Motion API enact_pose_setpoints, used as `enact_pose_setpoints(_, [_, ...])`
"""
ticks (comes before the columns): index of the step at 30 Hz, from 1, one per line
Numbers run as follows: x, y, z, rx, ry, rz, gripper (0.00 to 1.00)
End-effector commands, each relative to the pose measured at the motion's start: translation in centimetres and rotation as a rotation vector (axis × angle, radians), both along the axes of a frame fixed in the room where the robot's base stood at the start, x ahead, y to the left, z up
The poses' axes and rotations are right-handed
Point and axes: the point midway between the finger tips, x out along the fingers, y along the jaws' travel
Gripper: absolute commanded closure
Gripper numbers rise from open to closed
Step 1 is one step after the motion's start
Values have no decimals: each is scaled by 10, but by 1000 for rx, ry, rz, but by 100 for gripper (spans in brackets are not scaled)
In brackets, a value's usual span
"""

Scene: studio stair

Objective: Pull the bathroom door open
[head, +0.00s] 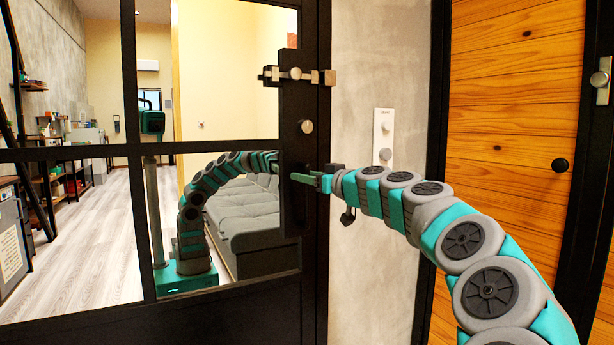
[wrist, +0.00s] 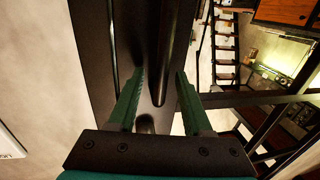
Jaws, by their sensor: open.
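The black-framed door (head: 313,255) fills the left of the head view, with panes that mirror my arm and base. A long dark upright handle (head: 293,150) runs along its right side. In the wrist view the handle (wrist: 172,50) runs between my two green fingers. My gripper (head: 306,178) is at the handle's lower half, and the wrist view shows its fingers (wrist: 160,88) apart on either side of the bar, not visibly pressing on it. A metal slide bolt (head: 298,75) and a round knob (head: 306,127) sit on the same door, above my gripper.
A wooden door (head: 510,90) in a black frame stands at the right, with a dark knob (head: 560,165) and a bolt (head: 600,80). Between the doors is a grey wall (head: 375,60) with a white switch plate (head: 383,138). Glass shows a grey sofa (head: 245,225) and shelves.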

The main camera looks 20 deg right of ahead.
Motion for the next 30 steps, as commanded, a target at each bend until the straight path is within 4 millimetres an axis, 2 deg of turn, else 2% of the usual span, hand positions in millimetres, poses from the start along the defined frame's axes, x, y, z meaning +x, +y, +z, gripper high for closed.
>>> enact_pose_setpoints(10, [2,1,0,0,-1,1,52])
enact_pose_setpoints(23, [2,1,0,0,0,1,100])
enact_pose_setpoints(30, [2,1,0,0,-1,1,100])
